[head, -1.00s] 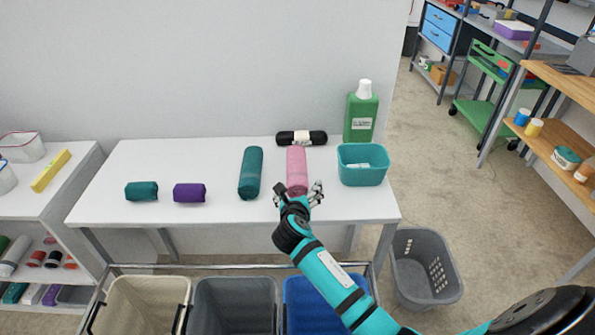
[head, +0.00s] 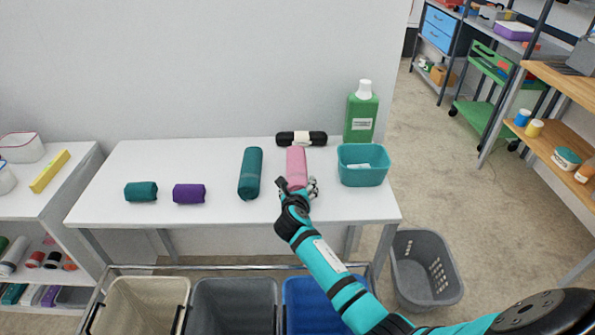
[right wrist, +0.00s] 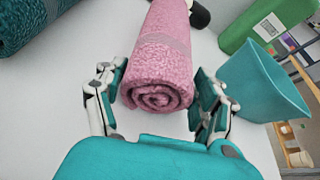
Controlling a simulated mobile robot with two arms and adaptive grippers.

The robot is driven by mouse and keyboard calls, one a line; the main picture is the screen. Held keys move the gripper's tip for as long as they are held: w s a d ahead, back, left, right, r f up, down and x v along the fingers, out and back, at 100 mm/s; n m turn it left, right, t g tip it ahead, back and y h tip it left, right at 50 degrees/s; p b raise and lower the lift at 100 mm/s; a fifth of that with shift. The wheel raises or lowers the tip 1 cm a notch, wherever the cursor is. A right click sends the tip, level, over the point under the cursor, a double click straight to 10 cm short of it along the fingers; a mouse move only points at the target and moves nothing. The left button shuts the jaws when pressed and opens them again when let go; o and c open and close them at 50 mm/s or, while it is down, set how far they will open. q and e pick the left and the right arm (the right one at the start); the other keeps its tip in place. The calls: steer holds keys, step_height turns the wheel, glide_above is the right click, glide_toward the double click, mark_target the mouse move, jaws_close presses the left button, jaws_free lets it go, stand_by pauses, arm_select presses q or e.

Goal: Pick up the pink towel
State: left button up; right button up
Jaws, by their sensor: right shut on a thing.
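The pink towel (head: 296,162) is a rolled towel lying lengthwise on the white table (head: 120,215). In the right wrist view the towel (right wrist: 164,60) shows its spiral end towards me. My right gripper (head: 298,187) is at the towel's near end. In the right wrist view its fingers (right wrist: 158,100) stand on both sides of the roll, shut on it. The towel still rests on the table. My left gripper is not in view.
A teal towel (head: 250,172) lies left of the pink one, a teal bin (head: 362,178) stands right. A black roll (head: 290,138) and green bottle (head: 361,115) are behind. Small teal (head: 141,192) and purple (head: 189,193) rolls lie left. Laundry bins (head: 235,300) stand in front.

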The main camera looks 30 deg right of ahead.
steer(key=shift+c, duration=1.2)
steer(key=shift+r, duration=0.1)
